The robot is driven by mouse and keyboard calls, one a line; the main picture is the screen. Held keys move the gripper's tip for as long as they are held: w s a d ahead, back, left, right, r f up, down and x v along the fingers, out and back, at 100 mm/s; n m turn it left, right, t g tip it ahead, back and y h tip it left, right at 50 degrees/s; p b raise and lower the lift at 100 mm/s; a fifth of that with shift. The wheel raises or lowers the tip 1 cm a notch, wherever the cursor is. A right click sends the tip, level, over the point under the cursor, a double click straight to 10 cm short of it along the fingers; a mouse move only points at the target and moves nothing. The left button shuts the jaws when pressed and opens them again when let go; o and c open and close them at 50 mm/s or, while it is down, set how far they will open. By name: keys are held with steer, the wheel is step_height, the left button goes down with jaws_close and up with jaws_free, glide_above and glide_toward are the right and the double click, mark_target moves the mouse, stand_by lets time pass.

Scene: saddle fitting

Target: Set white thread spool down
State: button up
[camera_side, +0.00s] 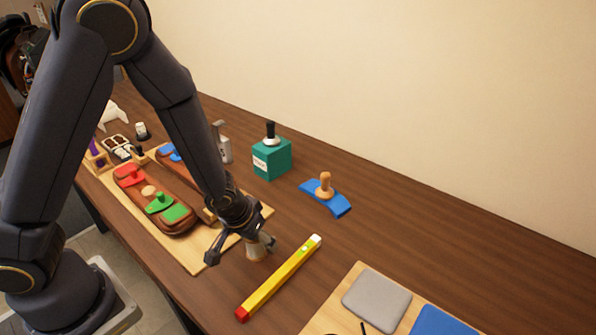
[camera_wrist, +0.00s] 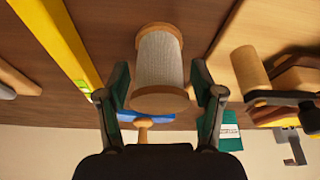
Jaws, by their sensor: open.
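The white thread spool (camera_wrist: 160,62) has pale grey-white thread between two wooden ends. In the side view the spool (camera_side: 257,248) stands upright on the dark wooden table, between the board and the yellow level. My gripper (camera_side: 241,249) is low over the table with its fingers around the spool. In the wrist view my gripper (camera_wrist: 160,97) has one finger on each side of the spool. The jaws are open, with a gap visible beside the spool. The fingers partly hide the spool in the side view.
The yellow level (camera_side: 280,277) lies close to the right of the spool. The wooden board (camera_side: 203,262) with red and green pieces (camera_side: 175,213) is at left. A teal box (camera_side: 272,158) and a blue saddle piece with a wooden knob (camera_side: 325,195) are behind. Another board (camera_side: 335,309) is front right.

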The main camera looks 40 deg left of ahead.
steer(key=shift+r, duration=0.1)
steer(key=s+a+r, duration=0.2)
steer(key=s+r, duration=0.2)
steer(key=r, duration=0.4)
steer(key=s+a+r+m+t, duration=0.1)
steer(key=s+a+r, duration=0.1)
steer(key=s+r, duration=0.3)
steer(key=s+a+r, duration=0.2)
steer(key=s+r, duration=0.3)
steer(key=r, duration=0.8)
steer(key=shift+a+m+t+h, duration=0.2)
steer(key=shift+m+t+h, duration=0.1)
steer(key=shift+m, duration=0.1)
